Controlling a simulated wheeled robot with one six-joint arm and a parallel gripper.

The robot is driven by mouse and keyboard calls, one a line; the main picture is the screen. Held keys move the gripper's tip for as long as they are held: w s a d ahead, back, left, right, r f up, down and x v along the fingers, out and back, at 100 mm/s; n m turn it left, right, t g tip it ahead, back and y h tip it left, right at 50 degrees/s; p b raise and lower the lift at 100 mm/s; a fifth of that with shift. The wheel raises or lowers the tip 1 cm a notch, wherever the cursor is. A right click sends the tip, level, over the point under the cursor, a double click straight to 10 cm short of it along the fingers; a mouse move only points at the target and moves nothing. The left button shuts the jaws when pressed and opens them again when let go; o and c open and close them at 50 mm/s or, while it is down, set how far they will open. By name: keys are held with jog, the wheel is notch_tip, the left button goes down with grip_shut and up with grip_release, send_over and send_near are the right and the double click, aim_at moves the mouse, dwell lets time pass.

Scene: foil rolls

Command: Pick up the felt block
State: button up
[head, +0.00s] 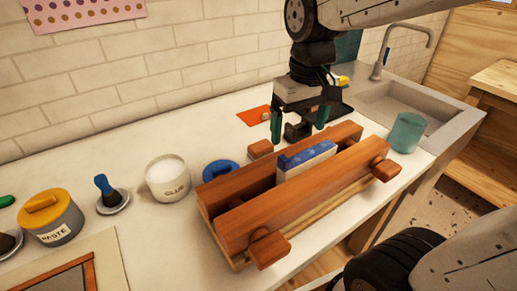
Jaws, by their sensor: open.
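The felt block appears to be the long block (307,162) with a blue top and a pale side. It lies lengthwise in the slot of a wooden holder (317,195) with two long side walls and round-ended knobs. Its lower part is hidden by the near wall. My gripper (299,123) points down with its green-tipped fingers apart and nothing between them. It appears just beyond the holder's far wall, above and behind the block in the picture. The exact height of the fingers cannot be told.
A teal cylinder (407,132) stands right of the holder, near the sink (405,105). A blue round lid (220,169), a glue jar (167,178), a brush (105,188) and a yellow-lidded paste jar (50,218) stand left. An orange sheet (254,116) lies behind.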

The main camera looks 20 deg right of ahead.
jog(key=n, duration=0.1)
send_over(261, 145)
jog(key=shift+g, duration=0.4)
notch_tip(261, 145, down, 8)
jog(key=shift+w+d+f, duration=0.1)
jog(key=shift+w+d, duration=0.05)
jog(key=shift+w+f, duration=0.15)
jog(key=shift+f, duration=0.2)
jog(key=f, duration=0.7)
jog(key=shift+s+f, duration=0.2)
jog(key=shift+s, duration=0.05)
jog(key=c, duration=1.1)
